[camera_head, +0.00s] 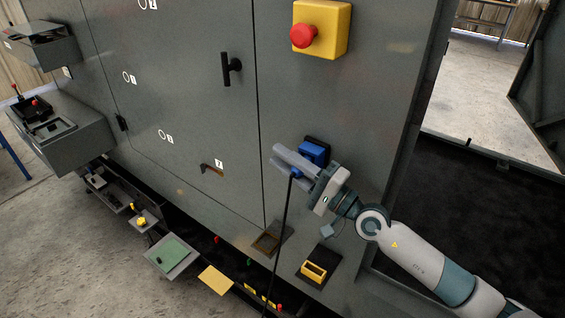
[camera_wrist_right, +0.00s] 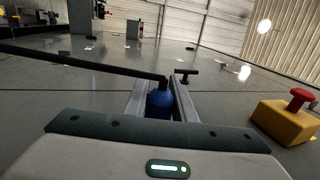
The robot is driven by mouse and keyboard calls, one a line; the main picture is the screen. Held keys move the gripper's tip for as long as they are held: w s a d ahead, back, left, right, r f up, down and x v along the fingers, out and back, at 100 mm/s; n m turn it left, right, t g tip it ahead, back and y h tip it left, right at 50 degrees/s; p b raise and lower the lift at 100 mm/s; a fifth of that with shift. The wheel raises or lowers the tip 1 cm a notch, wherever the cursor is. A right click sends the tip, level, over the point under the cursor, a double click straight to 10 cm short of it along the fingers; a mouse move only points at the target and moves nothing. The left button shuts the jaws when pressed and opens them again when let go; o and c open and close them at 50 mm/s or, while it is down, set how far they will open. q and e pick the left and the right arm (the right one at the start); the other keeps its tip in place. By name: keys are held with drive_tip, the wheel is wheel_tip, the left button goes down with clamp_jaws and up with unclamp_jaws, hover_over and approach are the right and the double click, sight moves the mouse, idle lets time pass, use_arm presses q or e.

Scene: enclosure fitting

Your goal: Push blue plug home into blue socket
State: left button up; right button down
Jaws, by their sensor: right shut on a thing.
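The blue socket (camera_head: 314,152) sits on the grey cabinet front, on a dark backing plate, right of the door seam. My right gripper (camera_head: 284,168) is in front of the cabinet, its fingers pointing left and overlapping the lower left of the socket in the head view. It is shut on the blue plug (camera_wrist_right: 160,103), which shows between the fingers in the right wrist view. A black cable (camera_head: 284,225) runs down from the plug. The fingers partly hide the plug and socket, so I cannot tell whether they touch. My left gripper is not in view.
A yellow box with a red button (camera_head: 320,28) is above the socket. A black door handle (camera_head: 230,68) is to the left. A yellow-framed fitting (camera_head: 314,271) is below. A green-topped tray (camera_head: 172,256) and bins stand along the cabinet's foot at left.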

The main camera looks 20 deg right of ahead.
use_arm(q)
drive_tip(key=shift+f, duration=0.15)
use_arm(e)
drive_tip(key=shift+w+d, duration=0.1)
drive_tip(key=c, duration=1.4)
unclamp_jaws()
use_arm(q)
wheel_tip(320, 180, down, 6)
drive_tip(key=b, duration=0.6)
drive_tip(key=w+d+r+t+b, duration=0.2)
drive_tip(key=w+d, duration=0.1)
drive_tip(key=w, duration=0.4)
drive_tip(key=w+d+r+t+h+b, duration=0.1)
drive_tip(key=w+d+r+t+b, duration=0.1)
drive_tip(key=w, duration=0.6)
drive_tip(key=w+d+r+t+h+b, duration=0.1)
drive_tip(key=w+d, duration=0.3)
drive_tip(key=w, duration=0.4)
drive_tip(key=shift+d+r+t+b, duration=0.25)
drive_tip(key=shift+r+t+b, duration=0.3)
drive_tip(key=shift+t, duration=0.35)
use_arm(e)
drive_tip(key=v, duration=1.7)
